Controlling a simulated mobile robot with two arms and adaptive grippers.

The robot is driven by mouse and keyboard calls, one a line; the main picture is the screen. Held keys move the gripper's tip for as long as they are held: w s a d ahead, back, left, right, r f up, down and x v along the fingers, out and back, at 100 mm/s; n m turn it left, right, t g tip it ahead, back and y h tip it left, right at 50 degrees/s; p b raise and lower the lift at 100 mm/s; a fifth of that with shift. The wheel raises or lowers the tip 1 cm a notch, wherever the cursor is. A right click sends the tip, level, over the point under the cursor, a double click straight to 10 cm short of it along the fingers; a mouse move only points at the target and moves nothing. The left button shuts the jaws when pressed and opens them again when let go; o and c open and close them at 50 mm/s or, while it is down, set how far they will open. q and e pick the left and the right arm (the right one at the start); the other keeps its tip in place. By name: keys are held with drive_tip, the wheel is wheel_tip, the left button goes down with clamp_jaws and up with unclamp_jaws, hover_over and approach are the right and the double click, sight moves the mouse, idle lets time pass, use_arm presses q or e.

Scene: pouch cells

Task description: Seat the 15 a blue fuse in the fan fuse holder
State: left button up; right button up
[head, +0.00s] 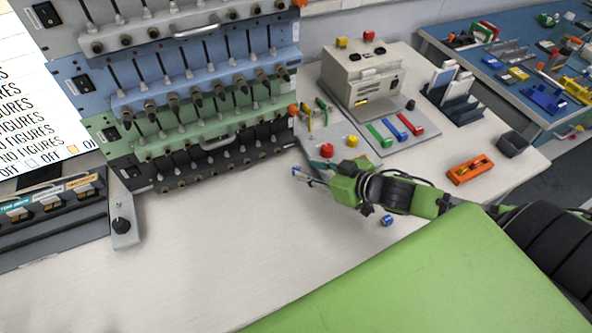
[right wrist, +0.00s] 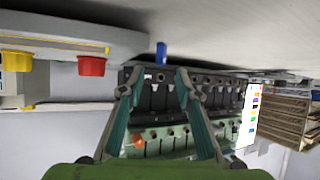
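A small blue piece, possibly the blue fuse (head: 295,170), is at the tip of my right gripper (head: 305,176) in the head view. In the right wrist view, which looks upside down, the blue piece (right wrist: 161,53) stands on the pale bench top just beyond the fingertips. There my right gripper (right wrist: 158,75) is open, its two fingers apart with nothing clearly between them. A second blue piece (head: 387,220) lies on the bench beside my right forearm. I cannot tell which part is the fan fuse holder; no label for it is readable. My left gripper is out of view.
A rack of connectors (head: 190,110) rises behind the gripper. An orange holder (head: 470,169) and dark bin (head: 512,144) are at right.

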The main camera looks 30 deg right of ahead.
sight(297, 168)
drive_tip(key=shift+x, duration=2.35)
drive_tip(key=shift+s+a, duration=0.1)
clamp_jaws()
